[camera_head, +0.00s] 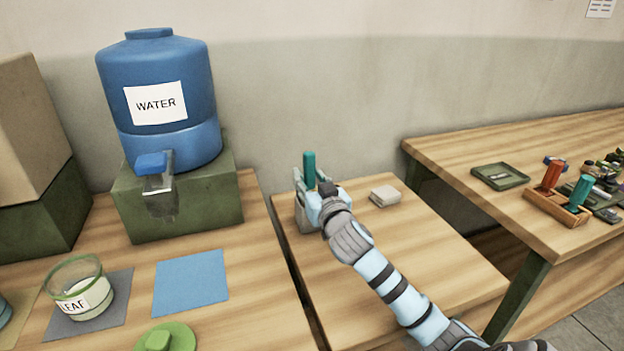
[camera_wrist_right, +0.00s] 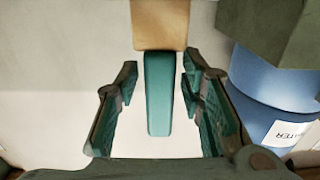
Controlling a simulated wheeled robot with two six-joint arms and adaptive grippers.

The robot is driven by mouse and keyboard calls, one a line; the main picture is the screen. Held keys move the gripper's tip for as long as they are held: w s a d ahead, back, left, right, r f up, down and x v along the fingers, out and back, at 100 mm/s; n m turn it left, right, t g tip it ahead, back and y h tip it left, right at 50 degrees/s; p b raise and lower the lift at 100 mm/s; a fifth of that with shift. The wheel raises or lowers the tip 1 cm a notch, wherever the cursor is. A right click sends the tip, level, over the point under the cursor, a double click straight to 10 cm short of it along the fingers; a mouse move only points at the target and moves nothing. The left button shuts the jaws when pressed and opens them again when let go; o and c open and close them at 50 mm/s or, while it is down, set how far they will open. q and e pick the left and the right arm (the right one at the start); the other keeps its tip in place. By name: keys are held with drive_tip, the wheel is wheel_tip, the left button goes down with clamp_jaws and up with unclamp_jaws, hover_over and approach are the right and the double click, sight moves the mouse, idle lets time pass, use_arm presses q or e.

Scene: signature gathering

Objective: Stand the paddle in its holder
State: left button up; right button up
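The paddle's teal handle (camera_head: 309,168) points up at the back left of the small table, at a grey-green holder (camera_head: 305,218). In the right wrist view the handle (camera_wrist_right: 158,95) runs straight between the fingers, with a wider tan part at its end. My right gripper (camera_head: 321,193) is at the handle, hiding much of the lower paddle and holder. In the wrist view its fingers (camera_wrist_right: 158,90) are spread, with a gap on each side of the handle. I cannot tell how deep the paddle sits. My left gripper is not in view.
A blue water jug (camera_head: 155,95) stands on a green block (camera_head: 180,205) to the left. A small pale block (camera_head: 385,196) lies right of the holder. The small table's front (camera_head: 350,310) is clear. A right table (camera_head: 500,215) holds a tray and stampers.

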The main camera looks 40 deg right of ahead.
drive_tip(key=shift+r, duration=0.2)
drive_tip(key=v, duration=1.2)
drive_tip(key=shift+p, duration=0.35)
